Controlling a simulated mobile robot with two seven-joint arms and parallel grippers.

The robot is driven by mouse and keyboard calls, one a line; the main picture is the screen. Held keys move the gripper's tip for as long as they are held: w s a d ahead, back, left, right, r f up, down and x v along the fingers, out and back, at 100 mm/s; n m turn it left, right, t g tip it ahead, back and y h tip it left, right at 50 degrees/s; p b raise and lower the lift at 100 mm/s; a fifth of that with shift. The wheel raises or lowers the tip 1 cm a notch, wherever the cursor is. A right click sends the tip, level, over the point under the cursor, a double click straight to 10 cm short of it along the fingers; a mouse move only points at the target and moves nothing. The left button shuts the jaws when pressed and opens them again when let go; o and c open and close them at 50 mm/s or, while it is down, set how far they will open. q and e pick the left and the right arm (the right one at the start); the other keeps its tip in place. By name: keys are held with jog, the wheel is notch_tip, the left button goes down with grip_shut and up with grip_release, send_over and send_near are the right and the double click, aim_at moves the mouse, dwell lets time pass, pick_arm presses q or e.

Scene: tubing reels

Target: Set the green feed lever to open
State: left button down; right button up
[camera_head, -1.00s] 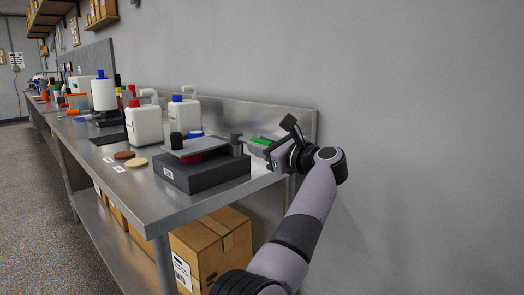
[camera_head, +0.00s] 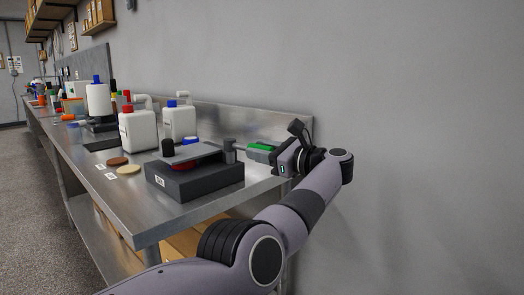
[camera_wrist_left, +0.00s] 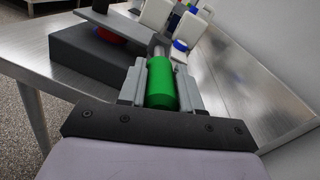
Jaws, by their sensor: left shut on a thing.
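The green feed lever (camera_head: 260,148) sticks out to the right from a grey post on a dark block-shaped device (camera_head: 195,180) near the bench's near end. My left gripper (camera_head: 262,150) is shut on the lever's green handle. The left wrist view shows the green handle (camera_wrist_left: 161,84) between the two grey fingers (camera_wrist_left: 160,88), its end facing the camera. A metal shaft joins the handle to the device. The lever's pivot is partly hidden in the wrist view. My right gripper is not in view.
The steel bench (camera_head: 130,205) runs along the grey wall. White jugs (camera_head: 138,130) with red and blue caps stand behind the device. Two round discs (camera_head: 128,169) lie to its left. A raised back edge borders the bench near my gripper.

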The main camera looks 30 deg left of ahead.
pick_arm(q)
jog(key=shift+a+r, duration=0.1)
jog(key=shift+r, duration=0.05)
jog(key=c, duration=0.8)
grip_release()
notch_tip(320, 180, up, 6)
jog(key=shift+f+p, duration=0.15)
jog(key=shift+p, duration=0.9)
jog(key=shift+s+r+p, duration=0.1)
jog(key=shift+r+p, duration=6.7)
jog(key=shift+r, duration=0.3)
